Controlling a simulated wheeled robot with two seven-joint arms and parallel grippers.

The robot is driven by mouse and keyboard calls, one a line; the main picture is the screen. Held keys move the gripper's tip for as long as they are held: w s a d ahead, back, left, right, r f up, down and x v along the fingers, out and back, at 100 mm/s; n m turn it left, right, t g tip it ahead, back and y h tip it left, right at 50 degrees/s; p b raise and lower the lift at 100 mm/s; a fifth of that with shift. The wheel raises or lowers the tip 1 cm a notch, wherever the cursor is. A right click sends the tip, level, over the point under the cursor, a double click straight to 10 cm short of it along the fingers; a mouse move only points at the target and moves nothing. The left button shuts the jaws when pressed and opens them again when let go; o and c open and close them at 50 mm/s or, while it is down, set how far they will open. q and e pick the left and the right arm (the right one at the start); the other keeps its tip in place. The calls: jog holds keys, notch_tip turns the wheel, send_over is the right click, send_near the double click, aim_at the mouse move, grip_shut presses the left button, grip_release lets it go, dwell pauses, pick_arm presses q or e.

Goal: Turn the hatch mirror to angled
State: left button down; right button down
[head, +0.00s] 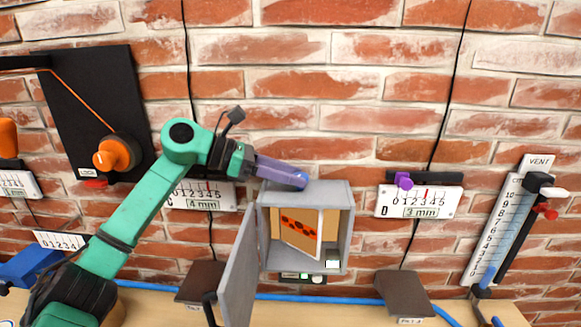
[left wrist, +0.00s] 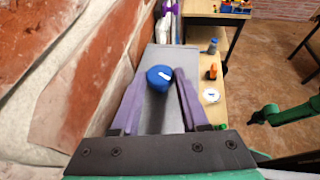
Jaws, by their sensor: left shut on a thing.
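A grey wall box, the hatch (head: 342,200), has its door (head: 238,275) swung open to the left. Inside stands a pale-edged upright panel, seemingly the mirror (head: 318,240), turned at an angle to the box opening. My left gripper (left wrist: 160,88) is shut on the knob, one purple finger on each side. My right arm shows at the right of the left wrist view; its fingers cannot be made out.
A black board with an orange lock knob (head: 117,154) is at left. Numbered scales, a purple slider (head: 403,181) and a vent lever (head: 538,181) are on the wall. A wooden bench (head: 350,309) runs below.

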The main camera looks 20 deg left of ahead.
pick_arm(q)
jog(key=shift+w+r+m+g+h+p, duration=0.15)
jog(key=shift+m+g+h+p, duration=0.15)
jog(key=shift+m+g+p, duration=0.35)
jog(key=shift+g, duration=0.25)
jog(key=shift+c, duration=2.2)
grip_release()
jog(key=shift+a, duration=0.1)
jog(key=p+v, duration=0.3)
jog(key=v, duration=1.1)
jog(key=shift+a, duration=0.2)
